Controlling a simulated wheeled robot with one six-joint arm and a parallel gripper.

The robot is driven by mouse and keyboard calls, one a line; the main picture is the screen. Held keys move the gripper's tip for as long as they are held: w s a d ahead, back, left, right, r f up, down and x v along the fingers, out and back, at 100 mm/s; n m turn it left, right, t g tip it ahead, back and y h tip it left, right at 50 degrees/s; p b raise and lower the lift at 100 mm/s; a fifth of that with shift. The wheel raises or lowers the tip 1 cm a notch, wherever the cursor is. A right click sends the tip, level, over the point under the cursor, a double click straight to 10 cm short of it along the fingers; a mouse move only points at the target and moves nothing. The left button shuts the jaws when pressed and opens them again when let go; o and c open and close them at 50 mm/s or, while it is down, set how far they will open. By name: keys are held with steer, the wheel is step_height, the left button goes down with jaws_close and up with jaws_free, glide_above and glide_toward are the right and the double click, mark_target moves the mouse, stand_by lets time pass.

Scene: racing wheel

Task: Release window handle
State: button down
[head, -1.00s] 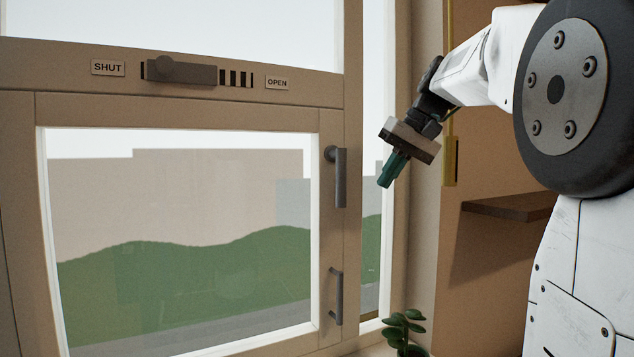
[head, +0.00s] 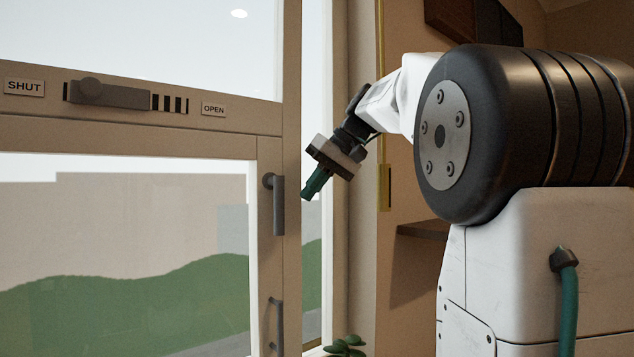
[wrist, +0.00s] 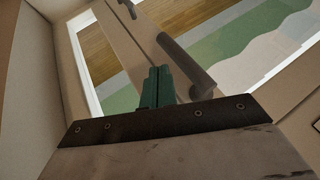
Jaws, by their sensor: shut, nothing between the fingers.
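The window handle (head: 278,205) is a dark grey lever on the right stile of the window sash, hanging straight down from its round pivot. It also shows in the wrist view (wrist: 188,62), just right of the fingers. My gripper (head: 309,194) has green fingers, which are together with nothing between them. In the head view it is a little to the right of the handle, pointing down and left. In the wrist view the green fingers (wrist: 157,75) are beside the handle, and a gap shows between them near the top. I cannot tell whether they touch lower down.
A fixed grey pull bar (head: 276,326) is on the same stile below the handle. A slider (head: 108,94) sits between the SHUT (head: 24,87) and OPEN (head: 213,109) labels, at the SHUT end. A plant (head: 345,346) stands at the bottom, and a shelf (head: 424,230) is at right.

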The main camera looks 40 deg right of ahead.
mark_target(276, 205)
steer(key=x, duration=0.5)
steer(key=shift+w+a+f, duration=0.1)
steer(key=shift+w+f, duration=0.05)
steer(key=shift+f, duration=0.1)
steer(key=shift+a, duration=0.1)
